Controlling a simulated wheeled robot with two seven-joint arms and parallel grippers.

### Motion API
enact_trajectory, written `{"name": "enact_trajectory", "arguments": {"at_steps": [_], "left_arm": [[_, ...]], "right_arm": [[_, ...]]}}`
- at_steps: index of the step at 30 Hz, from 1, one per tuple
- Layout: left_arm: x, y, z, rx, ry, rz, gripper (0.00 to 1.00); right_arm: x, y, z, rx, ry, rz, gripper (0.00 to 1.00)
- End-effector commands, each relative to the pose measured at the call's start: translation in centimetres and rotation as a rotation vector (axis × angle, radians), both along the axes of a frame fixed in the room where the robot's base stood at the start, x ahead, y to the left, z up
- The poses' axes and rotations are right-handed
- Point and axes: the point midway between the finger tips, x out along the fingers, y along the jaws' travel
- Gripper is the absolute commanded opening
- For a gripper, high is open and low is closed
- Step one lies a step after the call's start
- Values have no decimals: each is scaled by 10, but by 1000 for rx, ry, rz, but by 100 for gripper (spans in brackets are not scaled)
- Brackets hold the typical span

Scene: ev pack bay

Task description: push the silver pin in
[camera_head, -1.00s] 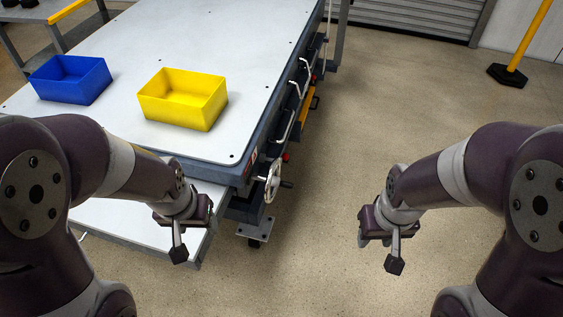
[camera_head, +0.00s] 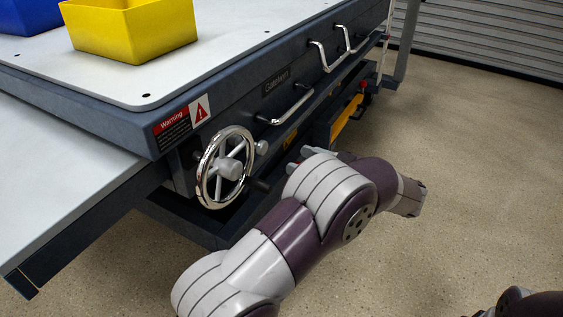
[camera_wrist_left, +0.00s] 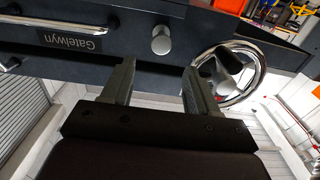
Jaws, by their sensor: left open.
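The silver pin (camera_head: 262,147) is a short round metal knob on the dark side of the table, just right of the handwheel's rim. In the left wrist view the pin (camera_wrist_left: 161,40) stands out from the panel, ahead of and between the lines of my fingers. My left gripper (camera_wrist_left: 158,68) is open and empty, with a visible gap to the pin. In the head view my left gripper (camera_head: 309,153) is mostly hidden behind my own arm, to the right of the pin. My right gripper is out of view.
A chrome handwheel (camera_head: 225,167) with a dark crank grip sits beside the pin. Chrome handles (camera_head: 287,107) line the table's side. A yellow bin (camera_head: 130,32) and a blue bin (camera_head: 28,15) stand on top. The floor (camera_head: 470,165) to the right is clear.

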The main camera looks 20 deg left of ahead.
Motion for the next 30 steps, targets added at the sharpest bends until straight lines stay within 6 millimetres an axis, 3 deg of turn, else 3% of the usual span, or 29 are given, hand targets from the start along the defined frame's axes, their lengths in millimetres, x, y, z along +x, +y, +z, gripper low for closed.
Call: {"name": "enact_trajectory", "arguments": {"at_steps": [9,15,26,27,30], "left_arm": [[4,74,-6,-1,-5,5,59],[8,112,-2,-1,-4,2,59],[10,123,3,0,-3,-1,59],[10,123,3,0,-3,-1,56],[10,123,3,0,-3,-1,24]], "right_arm": [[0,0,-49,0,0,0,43],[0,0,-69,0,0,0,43],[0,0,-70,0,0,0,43],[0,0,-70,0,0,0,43],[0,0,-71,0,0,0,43]]}}
